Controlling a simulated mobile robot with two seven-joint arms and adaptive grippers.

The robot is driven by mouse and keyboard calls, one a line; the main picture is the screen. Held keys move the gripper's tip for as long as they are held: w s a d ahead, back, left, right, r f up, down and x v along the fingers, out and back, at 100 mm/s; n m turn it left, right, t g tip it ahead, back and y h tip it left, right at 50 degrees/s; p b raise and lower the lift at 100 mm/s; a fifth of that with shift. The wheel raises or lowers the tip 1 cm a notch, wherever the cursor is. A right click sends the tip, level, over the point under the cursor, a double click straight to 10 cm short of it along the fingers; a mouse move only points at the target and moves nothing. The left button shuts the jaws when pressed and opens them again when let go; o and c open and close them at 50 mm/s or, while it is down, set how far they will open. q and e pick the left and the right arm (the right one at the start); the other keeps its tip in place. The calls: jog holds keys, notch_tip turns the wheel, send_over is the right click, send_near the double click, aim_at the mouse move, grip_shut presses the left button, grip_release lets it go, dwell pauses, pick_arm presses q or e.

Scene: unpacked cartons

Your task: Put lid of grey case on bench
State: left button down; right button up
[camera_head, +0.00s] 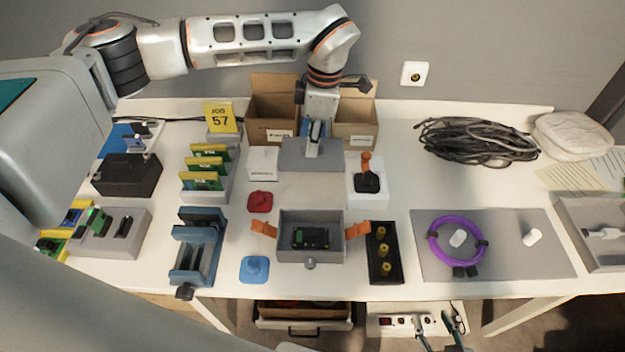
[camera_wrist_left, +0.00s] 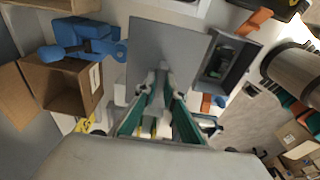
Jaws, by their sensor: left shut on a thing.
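The grey case (camera_head: 283,250) stands open on the bench (camera_head: 335,190), with a dark green circuit board (camera_head: 310,237) inside and orange latches folded out at both sides. My left gripper (camera_head: 315,138) is shut on the flat grey lid (camera_head: 300,158) by a grip at its middle. The lid is behind the case, apart from it, in front of the cartons. The left wrist view shows the gripper (camera_wrist_left: 160,82) on the lid (camera_wrist_left: 160,42), with the case (camera_wrist_left: 240,62) to its right.
Open cartons (camera_head: 262,112) stand behind the lid. A white box (camera_head: 263,162) and a joystick on a white block (camera_head: 360,192) flank it. A blue knob piece (camera_head: 254,268) and a black tray (camera_head: 398,268) flank the case. A grey mat (camera_head: 535,255) with a purple ring lies right.

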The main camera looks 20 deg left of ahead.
pick_arm(q)
notch_tip(320, 180, down, 13)
jog(key=shift+r, duration=0.1)
dwell(0.4)
jog(key=shift+f, duration=0.2)
jog(key=c, duration=2.1)
grip_release()
jog(key=shift+s, duration=0.1)
jog(key=shift+c, duration=0.2)
jog(key=r, duration=0.7)
jog(key=d+r, duration=0.1)
jog(key=r, duration=0.3)
jog(key=shift+w+d, duration=0.1)
jog(key=shift+w, duration=0.2)
jog(key=shift+d+r, duration=0.1)
jog(key=shift+r, duration=0.6)
